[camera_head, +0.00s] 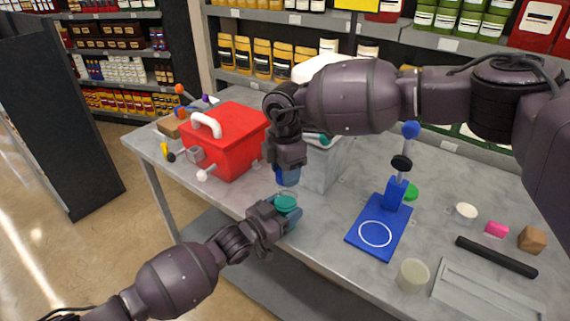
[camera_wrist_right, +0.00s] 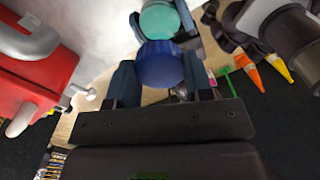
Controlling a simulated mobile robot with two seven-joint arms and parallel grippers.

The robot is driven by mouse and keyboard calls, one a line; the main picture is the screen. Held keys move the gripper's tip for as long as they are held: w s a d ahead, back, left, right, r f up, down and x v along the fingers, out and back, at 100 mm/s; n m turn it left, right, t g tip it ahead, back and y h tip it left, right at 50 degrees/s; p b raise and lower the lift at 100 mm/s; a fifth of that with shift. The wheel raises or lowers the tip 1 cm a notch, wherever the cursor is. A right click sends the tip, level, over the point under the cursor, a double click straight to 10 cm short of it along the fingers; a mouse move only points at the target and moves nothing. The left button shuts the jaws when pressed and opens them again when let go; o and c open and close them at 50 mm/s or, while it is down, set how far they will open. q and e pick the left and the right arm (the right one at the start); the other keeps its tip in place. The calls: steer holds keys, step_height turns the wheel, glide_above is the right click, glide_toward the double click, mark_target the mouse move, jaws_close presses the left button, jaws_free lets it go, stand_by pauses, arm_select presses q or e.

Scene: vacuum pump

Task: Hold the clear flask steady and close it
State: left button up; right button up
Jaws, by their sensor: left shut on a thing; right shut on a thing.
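The flask (camera_head: 287,202) shows a teal top near the table's front edge; its lower part is hidden by my left gripper (camera_head: 284,215), which is shut on it. My right gripper (camera_head: 287,174) is above the flask, pointing down, shut on a blue cap (camera_head: 288,179). In the right wrist view the cap (camera_wrist_right: 160,66) sits between the two fingers, with the teal flask (camera_wrist_right: 160,20) just beyond it. In the head view the cap is above the flask, with a small gap. I cannot tell whether they are exactly lined up.
A red vacuum pump (camera_head: 232,140) with a white handle stands to the left. A grey box (camera_head: 322,165) is behind my right gripper. A blue stand (camera_head: 380,226), a cream cylinder (camera_head: 413,275), a black bar (camera_head: 495,257) and a grey tray (camera_head: 485,295) lie to the right.

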steer(key=shift+f, duration=0.2)
stand_by(0.4)
steer(key=shift+f, duration=0.8)
steer(key=shift+f, duration=0.55)
arm_select(q)
jaws_close()
arm_select(e)
steer(key=m, duration=0.6)
steer(key=shift+m, duration=0.3)
steer(key=o, duration=0.9)
